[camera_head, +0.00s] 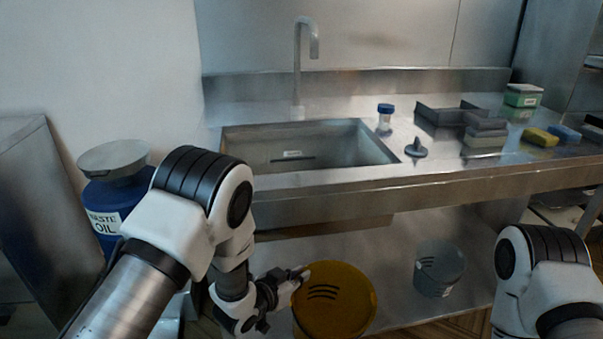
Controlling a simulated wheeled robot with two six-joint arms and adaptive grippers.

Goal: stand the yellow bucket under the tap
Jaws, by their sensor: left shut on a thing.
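The yellow bucket (345,307) is low in front of the sink unit, near the lower shelf, with its open top facing up. My left gripper (297,278) is at the bucket's left rim and is shut on it. The tap (299,60) rises from the back of the counter, its spout over the sink basin (335,143), up and behind the bucket. The bucket's base is cut off by the lower picture edge. My right arm shows at the right edge, but its gripper is out of view.
A grey bucket (440,270) stands on the lower shelf (395,245), right of the yellow one. A plug (416,149), a blue-capped jar (385,118) and sponges (541,137) are on the counter. A blue waste oil drum (103,222) stands left. The basin holds a dark thin item.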

